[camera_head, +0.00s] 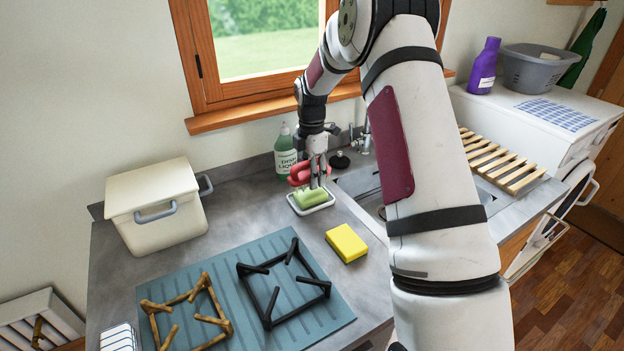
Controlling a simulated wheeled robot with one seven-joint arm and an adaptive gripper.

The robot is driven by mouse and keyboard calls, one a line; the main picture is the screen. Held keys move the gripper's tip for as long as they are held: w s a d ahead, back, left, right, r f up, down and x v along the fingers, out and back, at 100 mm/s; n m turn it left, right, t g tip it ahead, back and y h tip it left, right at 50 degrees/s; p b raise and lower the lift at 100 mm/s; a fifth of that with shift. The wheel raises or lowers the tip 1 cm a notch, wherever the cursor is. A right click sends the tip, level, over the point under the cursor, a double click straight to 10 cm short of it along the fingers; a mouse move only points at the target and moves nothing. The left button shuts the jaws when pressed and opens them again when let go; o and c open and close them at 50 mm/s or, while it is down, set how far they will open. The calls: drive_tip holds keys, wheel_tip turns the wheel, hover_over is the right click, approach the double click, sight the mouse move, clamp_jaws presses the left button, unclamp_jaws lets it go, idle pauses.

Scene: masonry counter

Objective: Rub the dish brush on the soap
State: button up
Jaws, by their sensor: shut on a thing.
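The soap (308,198) is a pale green bar lying in a white soap dish (325,206) on the grey counter, near the wall. My gripper (316,176) points down right above the soap. It is shut on a red thing (299,175), which I take to be the dish brush. Fingers partly cover the red thing, and its bristles cannot be made out. It is at the soap's back edge in the picture; I cannot tell whether it touches the soap.
A green dish liquid bottle (285,155) stands just behind. A yellow sponge (346,243) lies in front. A blue-grey mat (215,270) bears a black pan support (268,314) and a brown one (160,307). A cream bin (155,215) stands left; the sink is partly hidden by my arm.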

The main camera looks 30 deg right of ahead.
drive_tip(key=shift+r, duration=1.85)
drive_tip(key=shift+a+f, duration=0.1)
drive_tip(key=shift+a, duration=0.05)
